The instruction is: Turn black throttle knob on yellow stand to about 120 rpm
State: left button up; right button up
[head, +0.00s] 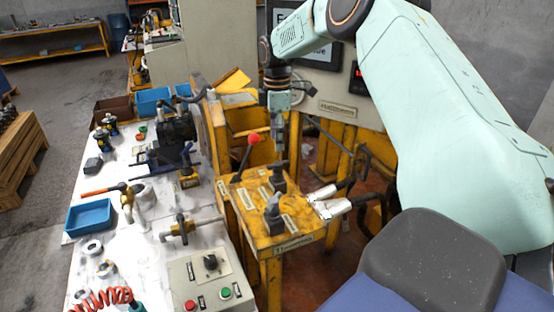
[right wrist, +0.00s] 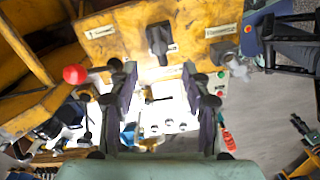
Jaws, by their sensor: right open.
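The yellow stand (head: 235,188) is right of the white table in the head view. On its top are a black knob (head: 273,213) nearer me and another black handle (head: 278,180) behind it. I cannot tell for sure which is the throttle. In the right wrist view a black knob (right wrist: 160,40) stands between two labels on the stand's plate (right wrist: 130,48). My right gripper (head: 281,148) hangs down over the stand, seen nearly edge-on. Its fingers are apart and empty in the right wrist view (right wrist: 160,75), with the knob beyond the tips. My left gripper is not in view.
A lever with a red ball (head: 253,140) rises from the stand, left of my fingers in the right wrist view (right wrist: 75,74). A control box (head: 205,275) with buttons stands close by. A cabinet display (head: 358,73) has red digits too small to read.

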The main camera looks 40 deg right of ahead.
aim_at(278, 163)
notch_tip(278, 163, down, 8)
jog(key=shift+r, duration=0.15)
dwell(0.4)
